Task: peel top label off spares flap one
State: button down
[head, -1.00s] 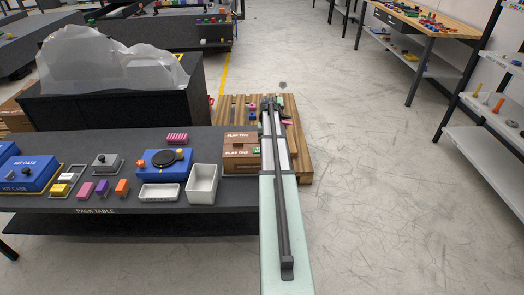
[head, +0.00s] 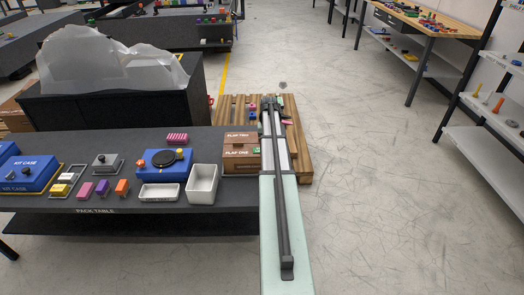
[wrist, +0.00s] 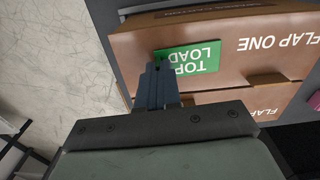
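The brown box marked FLAP ONE (wrist: 237,45) fills the upper right of the wrist view, its lettering upside down. The green top label (wrist: 190,57), reading TOP LOAD, lies on the flap one face and looks flat. My gripper (wrist: 163,68) has its dark blue fingers close together over the label's near left corner, hiding that corner. I cannot tell whether they touch or pinch it. In the head view the flap one box (head: 238,163) stands at the right end of the pack table; my own arm hides the gripper there.
The second flap (wrist: 240,104) lies beside flap one in the wrist view. On the pack table (head: 130,203), a white bin (head: 202,185), a white tray (head: 159,192) and a blue fixture (head: 168,163) stand left of the boxes. A wooden pallet (head: 303,150) lies behind my arm. The floor at right is open.

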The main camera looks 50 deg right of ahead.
jog(key=shift+s+d+r, duration=0.2)
jog(key=shift+r, duration=0.7)
jog(key=shift+s+d+r, duration=0.15)
jog(key=shift+d+r, duration=0.05)
jog(key=shift+r, duration=0.65)
dwell(0.8)
jog(key=shift+r, duration=0.1)
notch_tip(320, 180, up, 5)
jog(key=shift+f, duration=0.1)
dwell(0.9)
